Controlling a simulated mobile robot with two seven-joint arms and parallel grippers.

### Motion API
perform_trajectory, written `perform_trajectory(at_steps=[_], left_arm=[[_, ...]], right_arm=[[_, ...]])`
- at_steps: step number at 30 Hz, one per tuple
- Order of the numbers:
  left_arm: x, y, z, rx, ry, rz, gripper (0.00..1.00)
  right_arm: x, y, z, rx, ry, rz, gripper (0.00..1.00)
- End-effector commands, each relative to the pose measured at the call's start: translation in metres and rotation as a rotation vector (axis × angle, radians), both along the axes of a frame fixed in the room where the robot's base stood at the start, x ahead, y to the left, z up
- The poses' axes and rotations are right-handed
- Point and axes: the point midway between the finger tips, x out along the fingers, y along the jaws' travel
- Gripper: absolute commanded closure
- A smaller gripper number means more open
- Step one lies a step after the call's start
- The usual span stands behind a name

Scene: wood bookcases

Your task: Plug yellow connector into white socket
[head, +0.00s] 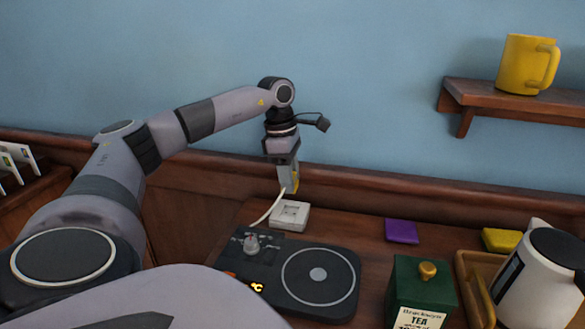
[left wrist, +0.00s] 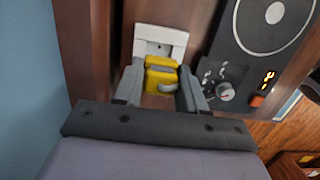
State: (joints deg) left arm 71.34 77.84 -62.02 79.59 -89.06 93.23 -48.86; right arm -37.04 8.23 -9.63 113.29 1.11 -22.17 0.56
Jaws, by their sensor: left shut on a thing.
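The yellow connector (left wrist: 161,75) is between the fingers of my left gripper (left wrist: 158,88), which is shut on it. In the head view my left gripper (head: 288,186) points down above the white socket (head: 289,215), with a little of the yellow connector (head: 291,189) showing. The white socket (left wrist: 160,42) lies on the counter just beyond the connector in the left wrist view, partly hidden by it. In the head view the connector looks apart from and above the socket. A pale cable (head: 266,212) curves from near the connector down to the counter. My right gripper is not in view.
A black hot plate (head: 318,277) with a knob (head: 251,243) lies in front of the socket. A purple sponge (head: 402,231), yellow sponge (head: 501,240), green tea box (head: 421,288) and white kettle (head: 537,280) stand to the right. A shelf (head: 520,98) holds a yellow mug (head: 526,64).

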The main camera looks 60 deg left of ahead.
Motion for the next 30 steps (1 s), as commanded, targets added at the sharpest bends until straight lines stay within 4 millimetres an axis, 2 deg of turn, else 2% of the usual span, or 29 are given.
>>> perform_trajectory(at_steps=[8, 22, 30], left_arm=[[0.0, 0.0, -0.007, 0.001, -0.001, 0.0, 0.86], [0.0, 0.0, -0.049, 0.001, -0.001, 0.001, 0.86], [0.0, 0.0, -0.058, 0.0, -0.001, 0.001, 0.86]], right_arm=[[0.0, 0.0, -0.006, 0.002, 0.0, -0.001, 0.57], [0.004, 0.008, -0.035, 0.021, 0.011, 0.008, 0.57], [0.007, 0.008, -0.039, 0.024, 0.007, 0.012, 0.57]])
